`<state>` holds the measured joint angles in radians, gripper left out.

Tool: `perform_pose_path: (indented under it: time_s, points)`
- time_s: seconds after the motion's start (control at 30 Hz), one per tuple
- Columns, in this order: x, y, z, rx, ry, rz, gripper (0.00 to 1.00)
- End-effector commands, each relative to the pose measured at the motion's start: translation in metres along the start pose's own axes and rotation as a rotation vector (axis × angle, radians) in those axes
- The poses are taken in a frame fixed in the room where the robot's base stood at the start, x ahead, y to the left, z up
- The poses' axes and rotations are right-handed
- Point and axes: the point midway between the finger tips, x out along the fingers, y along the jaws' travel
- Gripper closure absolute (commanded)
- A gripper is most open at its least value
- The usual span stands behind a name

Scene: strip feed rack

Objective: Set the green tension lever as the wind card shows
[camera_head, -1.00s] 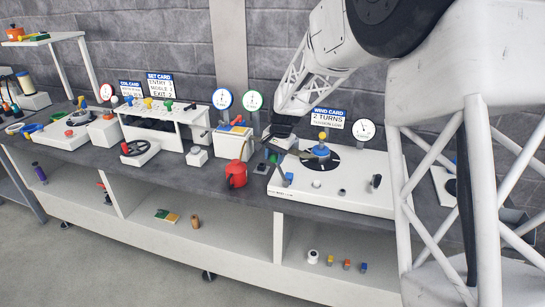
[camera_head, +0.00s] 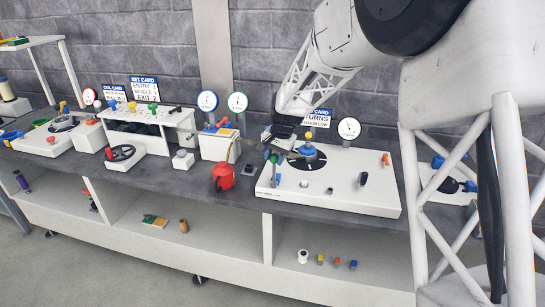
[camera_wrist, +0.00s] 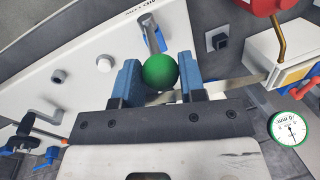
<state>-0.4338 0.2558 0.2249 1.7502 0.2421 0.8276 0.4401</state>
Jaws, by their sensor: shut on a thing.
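The green ball knob of the tension lever (camera_wrist: 160,71) sits between the blue fingers of my gripper (camera_wrist: 160,82) in the wrist view. My gripper is shut on this knob, and the lever's grey shaft runs up from it toward the white winder base (camera_wrist: 85,65). In the head view my gripper (camera_head: 277,150) is at the left end of the winder base (camera_head: 330,199), with the knob mostly hidden. The wind card (camera_head: 319,117) stands behind the base. My arm covers its left part; "TURNS" and the end of a line reading "LOW" show.
A red can (camera_head: 223,177) stands just left of the base. A white-faced dial (camera_head: 349,129) stands behind it, and a green-rimmed dial (camera_head: 238,103) is farther left. The blue hub with a yellow knob (camera_head: 309,136), a black knob (camera_head: 363,178) and an orange handle (camera_head: 385,159) are on the base.

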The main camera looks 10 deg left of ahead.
Motion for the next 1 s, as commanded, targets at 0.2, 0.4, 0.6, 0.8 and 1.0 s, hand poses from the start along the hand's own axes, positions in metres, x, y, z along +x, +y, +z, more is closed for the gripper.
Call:
perform_pose_path:
  time_s: [0.2, 0.4, 0.6, 0.8, 1.0]
  points:
    - [0.003, 0.008, 0.000, 0.005, -0.006, 0.008, 1.00]
    - [0.003, 0.009, 0.000, 0.005, -0.006, 0.009, 0.50]
    - [0.002, 0.006, 0.000, 0.004, -0.004, 0.006, 0.37]
    - [0.000, 0.005, 0.000, 0.003, -0.003, 0.005, 0.37]
    - [-0.012, 0.004, -0.001, 0.003, -0.001, 0.003, 0.37]
